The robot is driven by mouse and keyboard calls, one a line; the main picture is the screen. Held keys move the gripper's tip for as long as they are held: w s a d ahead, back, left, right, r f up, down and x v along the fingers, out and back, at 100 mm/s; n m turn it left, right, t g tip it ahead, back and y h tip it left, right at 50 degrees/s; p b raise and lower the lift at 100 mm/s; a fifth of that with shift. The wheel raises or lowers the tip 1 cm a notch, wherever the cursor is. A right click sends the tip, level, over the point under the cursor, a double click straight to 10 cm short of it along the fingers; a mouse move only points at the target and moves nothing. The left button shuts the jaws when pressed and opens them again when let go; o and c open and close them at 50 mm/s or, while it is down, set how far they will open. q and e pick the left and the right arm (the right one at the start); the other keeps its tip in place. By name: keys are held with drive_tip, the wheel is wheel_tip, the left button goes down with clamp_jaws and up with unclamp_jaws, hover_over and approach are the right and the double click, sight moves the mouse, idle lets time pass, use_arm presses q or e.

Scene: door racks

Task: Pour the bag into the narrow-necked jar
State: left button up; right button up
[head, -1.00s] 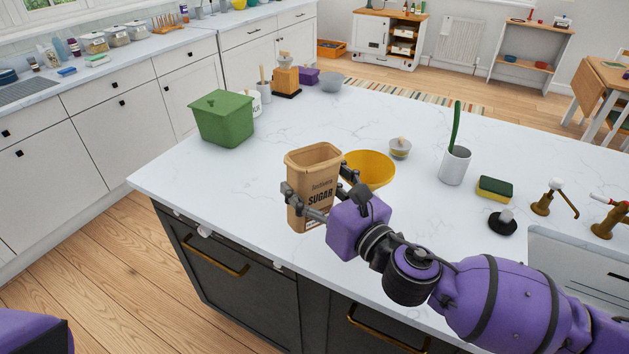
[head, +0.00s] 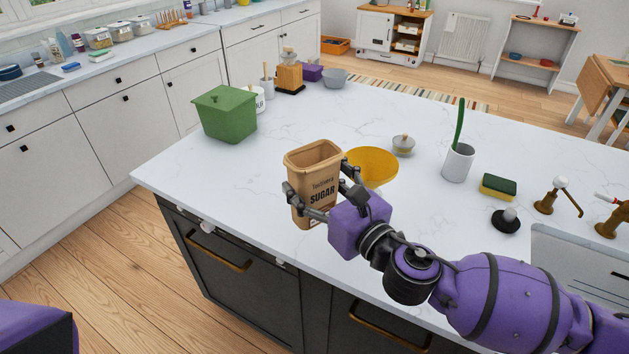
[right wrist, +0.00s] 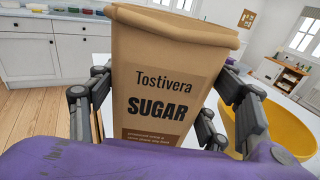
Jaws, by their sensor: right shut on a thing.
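The open-topped brown sugar bag (head: 312,162) is upright near the counter's front edge, and its label reads "Tostivera SUGAR". My right gripper (head: 318,202) is shut on it, with fingers on both sides. The bag fills the middle of the right wrist view (right wrist: 165,60), its folded rim at the top. Its base is hidden there, and I cannot tell whether it touches the counter. A small clear jar (head: 403,147) with a rounded top stands behind the yellow bowl; I cannot tell if this is the narrow-necked jar. My left gripper is out of view.
The yellow bowl (head: 376,165) is close behind the bag's right side. A green lidded bin (head: 225,115) stands to the left. A white cup (head: 457,163) with a green utensil, a sponge (head: 498,187) and a black-based item (head: 505,220) are to the right. The counter's left front is clear.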

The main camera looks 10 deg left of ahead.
sight(323, 167)
drive_tip(key=shift+r, duration=2.5)
drive_tip(key=shift+r, duration=0.15)
wheel_tip(323, 167, up, 6)
drive_tip(key=s, duration=0.1)
drive_tip(key=d+f+m+t+h, duration=0.1)
drive_tip(key=d+m+t+h, duration=0.2)
drive_tip(key=d, duration=0.4)
drive_tip(key=s+d+f+m+t+h, duration=0.1)
drive_tip(key=s+d+f+m+h, duration=0.2)
drive_tip(key=d+f+h, duration=0.2)
drive_tip(key=s+d+f+m+t+h, duration=0.1)
drive_tip(key=s+d+f+m+h, duration=0.2)
drive_tip(key=d+f, duration=0.8)
drive_tip(key=s+d+h, duration=0.1)
drive_tip(key=d+h, duration=0.1)
drive_tip(key=d, duration=0.1)
drive_tip(key=shift+d+f, duration=0.35)
drive_tip(key=shift+d, duration=0.05)
